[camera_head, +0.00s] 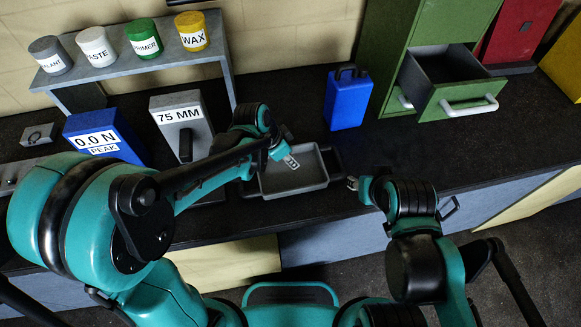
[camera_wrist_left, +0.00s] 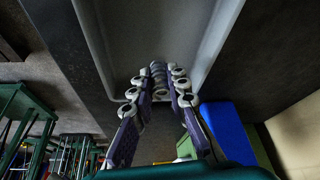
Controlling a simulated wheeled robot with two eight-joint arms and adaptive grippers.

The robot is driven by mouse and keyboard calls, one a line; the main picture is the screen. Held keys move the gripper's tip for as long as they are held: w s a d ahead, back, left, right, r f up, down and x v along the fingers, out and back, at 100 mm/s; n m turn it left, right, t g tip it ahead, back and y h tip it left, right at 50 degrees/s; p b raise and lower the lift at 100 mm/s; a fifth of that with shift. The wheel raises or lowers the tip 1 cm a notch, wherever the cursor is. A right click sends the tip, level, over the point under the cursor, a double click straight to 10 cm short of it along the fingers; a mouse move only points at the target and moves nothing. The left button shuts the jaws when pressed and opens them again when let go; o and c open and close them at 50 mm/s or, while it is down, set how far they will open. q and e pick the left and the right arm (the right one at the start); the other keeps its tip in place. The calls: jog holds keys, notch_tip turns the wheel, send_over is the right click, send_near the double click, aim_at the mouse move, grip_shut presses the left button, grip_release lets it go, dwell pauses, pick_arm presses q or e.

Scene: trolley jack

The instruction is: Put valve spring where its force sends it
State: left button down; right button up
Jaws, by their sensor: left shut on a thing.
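My left gripper (camera_head: 280,146) is over the grey tray (camera_head: 317,183) on the bench in the head view. In the left wrist view the left gripper (camera_wrist_left: 158,92) is shut on the valve spring (camera_wrist_left: 158,76), a small grey coil between its fingertips. The spring cannot be made out in the head view. A grey device marked 75 MM (camera_head: 181,125) stands left of the gripper. A blue box (camera_head: 104,137) beside it reads 0.0 N PEAK. My right gripper (camera_head: 402,190) is low near the bench's front edge, its fingers apart and nothing seen between them.
A green cabinet (camera_head: 385,45) has an open drawer (camera_head: 450,88) at back right. A blue container (camera_head: 347,98) stands behind the tray. Several labelled jars, including WAX (camera_head: 192,31), stand on a grey shelf (camera_head: 155,62). The bench (camera_head: 420,145) right of the tray is clear.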

pick_arm(q)
notch_tip(320, 180, down, 4)
jog(key=shift+f+b, duration=0.1)
jog(key=shift+b, duration=0.5)
jog(key=c, duration=1.5)
grip_release()
